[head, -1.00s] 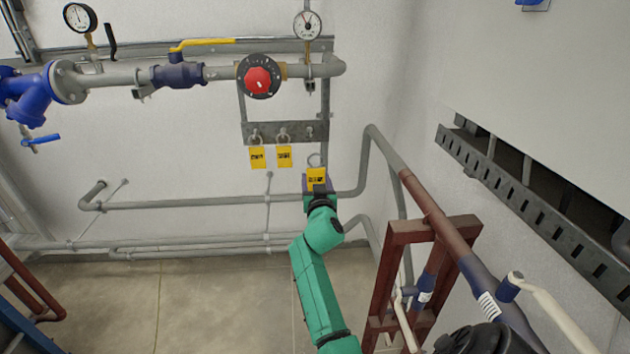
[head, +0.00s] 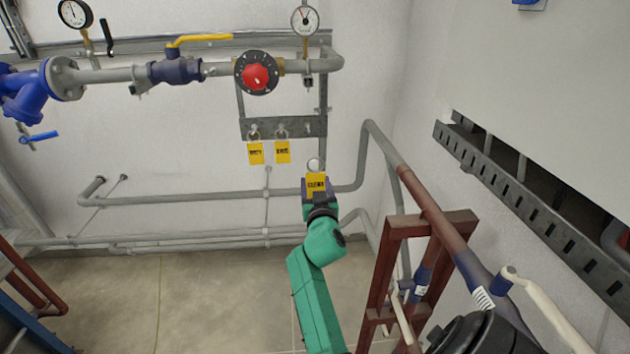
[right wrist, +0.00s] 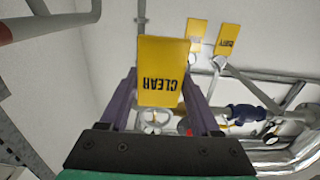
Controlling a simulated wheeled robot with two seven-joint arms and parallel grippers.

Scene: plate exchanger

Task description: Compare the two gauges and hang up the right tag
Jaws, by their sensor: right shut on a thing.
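The left gauge (head: 75,13) and the right gauge (head: 305,18) are round white dials above the pipe on the back wall; their scales are too small to read. Below, two yellow tags, the left tag (head: 256,153) and the middle tag (head: 283,152), hang by rings from a grey peg rail (head: 262,128). The rail's right end holds no tag. My right gripper (head: 317,190) is shut on a third yellow tag (head: 316,182), held below and apart from the rail, its ring upward. In the right wrist view this tag (right wrist: 162,72) reads CLEAR. My left gripper is not in view.
A red knob (head: 256,77) and a yellow-handled valve (head: 176,70) sit on the pipe above the rail. Grey pipes run along the wall behind my right gripper. A red-brown frame (head: 385,270) stands to its right. The floor at left centre is clear.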

